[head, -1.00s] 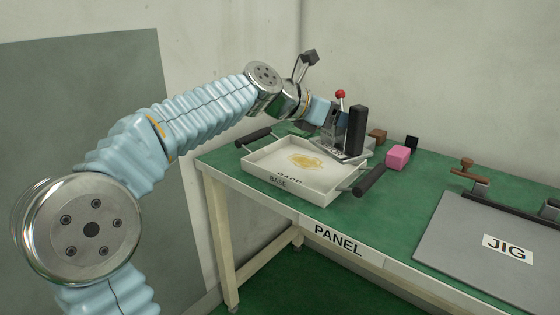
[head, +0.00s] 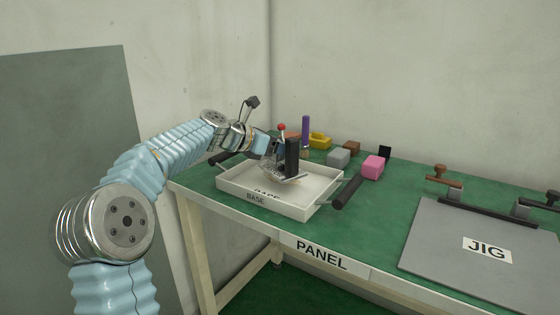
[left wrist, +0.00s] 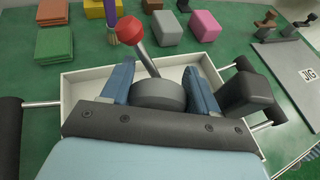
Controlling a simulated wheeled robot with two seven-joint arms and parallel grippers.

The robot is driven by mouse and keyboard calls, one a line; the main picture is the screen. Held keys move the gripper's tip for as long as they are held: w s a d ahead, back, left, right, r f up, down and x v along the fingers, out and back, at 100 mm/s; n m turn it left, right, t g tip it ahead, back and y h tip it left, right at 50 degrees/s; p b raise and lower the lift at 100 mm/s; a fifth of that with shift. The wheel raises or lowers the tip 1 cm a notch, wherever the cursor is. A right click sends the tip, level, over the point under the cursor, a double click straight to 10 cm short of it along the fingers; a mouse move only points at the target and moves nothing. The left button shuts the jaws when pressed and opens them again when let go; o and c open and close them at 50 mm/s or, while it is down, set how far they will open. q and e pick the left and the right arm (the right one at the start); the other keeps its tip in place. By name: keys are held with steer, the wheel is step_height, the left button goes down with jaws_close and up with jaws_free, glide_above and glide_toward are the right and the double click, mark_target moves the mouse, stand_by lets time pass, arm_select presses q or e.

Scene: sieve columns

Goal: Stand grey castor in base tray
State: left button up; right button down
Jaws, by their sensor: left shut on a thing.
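The grey castor (left wrist: 158,95) is a rounded grey piece between the blue fingers of my left gripper (left wrist: 160,85) in the left wrist view. A rod with a red ball (left wrist: 131,28) rises beside it and leans to the left. In the head view my left gripper (head: 283,172) is shut over the base tray (head: 230,184), a white shallow tray labelled BASE. The castor is largely hidden there by the gripper. I cannot tell whether it touches the tray floor. The tray also shows in the left wrist view (left wrist: 80,78). My right gripper is not in view.
Behind the tray stand a purple-handled brush (head: 306,131), a yellow piece (head: 320,141), a grey block (head: 339,159), a brown block (head: 352,147) and a pink block (head: 374,167). A black handle (head: 347,192) sticks out at the tray's right. A JIG board (head: 440,235) lies further right.

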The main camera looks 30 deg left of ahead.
mark_target(279, 157)
arm_select(q)
steer(key=shift+w+a+f, duration=0.15)
steer(key=shift+a+f, duration=0.05)
steer(key=shift+f, duration=0.1)
steer(key=shift+w+a+f+b, duration=0.1)
steer(key=shift+f+b, duration=0.45)
steer(key=shift+f, duration=1.1)
steer(key=shift+f, duration=0.2)
steer(key=o, duration=1.4)
steer(key=shift+o, duration=0.2)
steer(key=shift+r, duration=0.1)
steer(key=shift+a+r, duration=0.1)
steer(key=shift+r, duration=0.05)
steer(key=v, duration=1.1)
steer(key=shift+s, duration=0.4)
